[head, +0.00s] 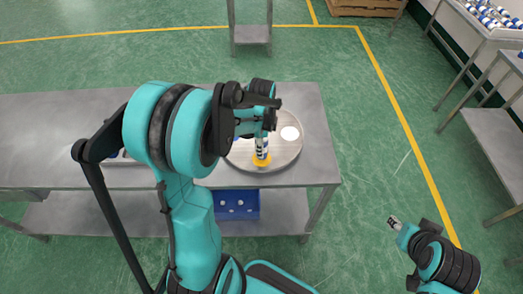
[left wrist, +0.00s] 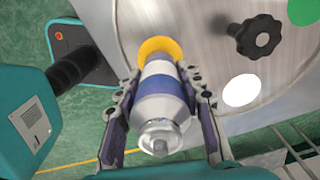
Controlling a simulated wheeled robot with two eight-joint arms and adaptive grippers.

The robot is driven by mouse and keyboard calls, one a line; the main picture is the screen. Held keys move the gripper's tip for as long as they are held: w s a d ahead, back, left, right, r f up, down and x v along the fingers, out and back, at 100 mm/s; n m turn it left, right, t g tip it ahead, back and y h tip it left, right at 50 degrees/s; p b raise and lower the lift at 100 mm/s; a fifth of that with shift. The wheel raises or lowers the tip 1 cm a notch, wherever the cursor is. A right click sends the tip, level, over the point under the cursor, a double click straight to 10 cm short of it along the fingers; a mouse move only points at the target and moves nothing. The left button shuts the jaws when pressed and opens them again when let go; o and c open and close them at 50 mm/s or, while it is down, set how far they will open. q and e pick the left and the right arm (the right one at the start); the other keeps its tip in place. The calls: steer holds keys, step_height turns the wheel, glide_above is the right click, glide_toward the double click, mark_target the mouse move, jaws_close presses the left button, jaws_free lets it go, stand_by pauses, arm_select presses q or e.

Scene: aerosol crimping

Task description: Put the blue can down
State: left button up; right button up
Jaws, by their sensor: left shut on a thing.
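The blue can (head: 262,148), with white and blue bands, is upright over a yellow disc (head: 262,161) on the round metal plate (head: 285,160). My left gripper (head: 262,130) comes from above and is shut on it. In the left wrist view the can (left wrist: 158,107) sits between both fingers of the left gripper (left wrist: 160,85), its metal top towards the camera. The yellow disc (left wrist: 157,47) shows around its far end. I cannot tell whether its base touches the disc. My right gripper (head: 395,222) is away at the lower right; its jaws are too small to judge.
Bare floor lies right of the table.

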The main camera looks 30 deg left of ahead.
arm_select(q)
step_height(320, 180, down, 2)
steer(key=shift+f, duration=0.15)
steer(key=shift+f+b, duration=0.15)
steer(key=shift+b, duration=0.25)
steer(key=o, duration=1.3)
